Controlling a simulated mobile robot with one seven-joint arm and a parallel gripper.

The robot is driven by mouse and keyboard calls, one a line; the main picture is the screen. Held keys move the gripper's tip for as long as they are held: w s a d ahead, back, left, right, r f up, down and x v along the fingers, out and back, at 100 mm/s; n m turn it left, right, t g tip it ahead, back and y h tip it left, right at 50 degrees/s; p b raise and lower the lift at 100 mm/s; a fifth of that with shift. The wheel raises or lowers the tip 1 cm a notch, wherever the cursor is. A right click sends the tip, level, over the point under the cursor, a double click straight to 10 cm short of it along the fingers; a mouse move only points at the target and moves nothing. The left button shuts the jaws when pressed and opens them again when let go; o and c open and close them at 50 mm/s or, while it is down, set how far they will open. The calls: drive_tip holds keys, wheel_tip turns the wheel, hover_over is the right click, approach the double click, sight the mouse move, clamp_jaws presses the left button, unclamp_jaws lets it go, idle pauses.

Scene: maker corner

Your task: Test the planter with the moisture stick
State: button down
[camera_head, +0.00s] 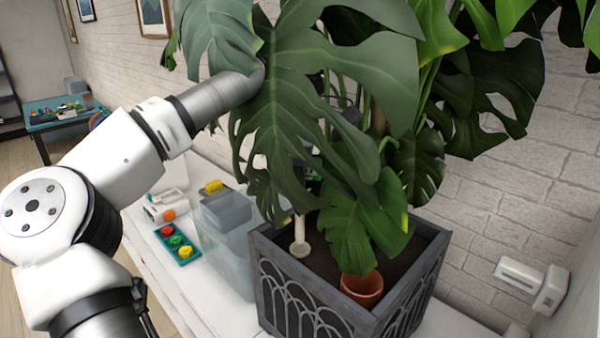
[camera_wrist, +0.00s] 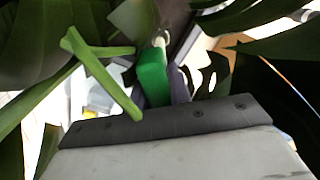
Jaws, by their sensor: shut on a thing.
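The planter (camera_head: 285,295) is a dark grey box with arched panels. It holds dark soil (camera_head: 325,247) and a large leafy plant. In the wrist view my gripper (camera_wrist: 163,85) is shut on a green handle, which looks like the moisture stick (camera_wrist: 152,78). In the head view leaves cover most of my gripper. A pale upright rod (camera_head: 300,230) with a wider lower end shows at the left of the soil; it looks like the stick's lower part. I cannot tell whether it touches or enters the soil.
Big leaves (camera_head: 325,85) hang around my arm and gripper. A small terracotta pot (camera_head: 362,289) sits in the planter's front corner. A clear bin (camera_head: 225,245) and a teal tray with coloured knobs (camera_head: 177,242) stand left. A brick wall (camera_head: 500,180) is at right.

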drive_tip(key=shift+f+b, duration=2.05)
drive_tip(key=shift+f, duration=1.65)
drive_tip(key=c, duration=1.2)
unclamp_jaws()
drive_tip(key=o, duration=0.6)
drive_tip(key=shift+r+p, duration=2.05)
drive_tip(key=shift+r, duration=2.5)
